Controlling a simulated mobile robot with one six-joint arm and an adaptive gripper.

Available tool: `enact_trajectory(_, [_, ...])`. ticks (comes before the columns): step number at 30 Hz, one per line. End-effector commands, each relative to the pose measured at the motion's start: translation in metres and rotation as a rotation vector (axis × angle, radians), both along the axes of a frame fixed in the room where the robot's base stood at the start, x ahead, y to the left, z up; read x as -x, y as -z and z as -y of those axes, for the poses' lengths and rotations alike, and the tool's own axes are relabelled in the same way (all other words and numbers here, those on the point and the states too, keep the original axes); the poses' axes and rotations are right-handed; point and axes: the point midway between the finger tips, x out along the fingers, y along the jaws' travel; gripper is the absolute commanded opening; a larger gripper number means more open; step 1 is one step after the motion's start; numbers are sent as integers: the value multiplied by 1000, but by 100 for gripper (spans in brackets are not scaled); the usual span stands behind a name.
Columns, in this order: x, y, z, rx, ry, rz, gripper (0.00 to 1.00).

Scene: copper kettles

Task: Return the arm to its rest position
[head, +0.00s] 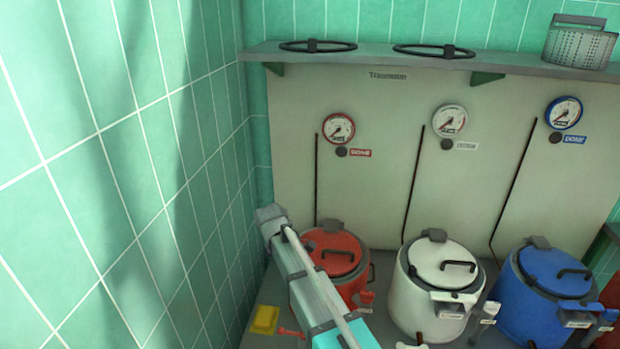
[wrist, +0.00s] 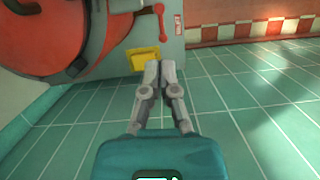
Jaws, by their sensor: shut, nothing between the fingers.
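My gripper (wrist: 160,66) shows in the wrist view with its two grey fingers together and nothing between them. It points over the green tiled floor, and its tips overlap the view just below a yellow block or cloth (wrist: 143,58). In the head view my arm crosses in front of the red kettle (head: 333,252) and hides part of it. The gripper's fingers cannot be made out there. A white kettle (head: 412,301) and a blue kettle (head: 535,306) stand to the right, lids on.
A tiled wall (head: 110,170) is close on the left. Behind the kettles a pale panel (head: 385,180) carries a red, a white and a blue-rimmed gauge. A shelf (head: 380,60) above holds two black rings and a perforated metal basket (head: 580,45). The tiled floor (wrist: 250,110) looks clear.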

Motion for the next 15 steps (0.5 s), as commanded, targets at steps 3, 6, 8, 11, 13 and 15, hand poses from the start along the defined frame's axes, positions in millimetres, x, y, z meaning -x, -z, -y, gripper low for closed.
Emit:
enact_trajectory(3, [2, 0, 8, -3, 24, 5, 0])
enact_trajectory(6, [5, 1, 21, -11, 75, 14, 0])
enact_trajectory(8, [8, 1, 34, -17, 122, 22, 0])
enact_trajectory(11, [16, 2, 60, -32, 225, 41, 0])
enact_trajectory(13, [22, 2, 81, -43, 315, 58, 0])
enact_trajectory(15, [30, 3, 103, -56, 412, 73, 0])
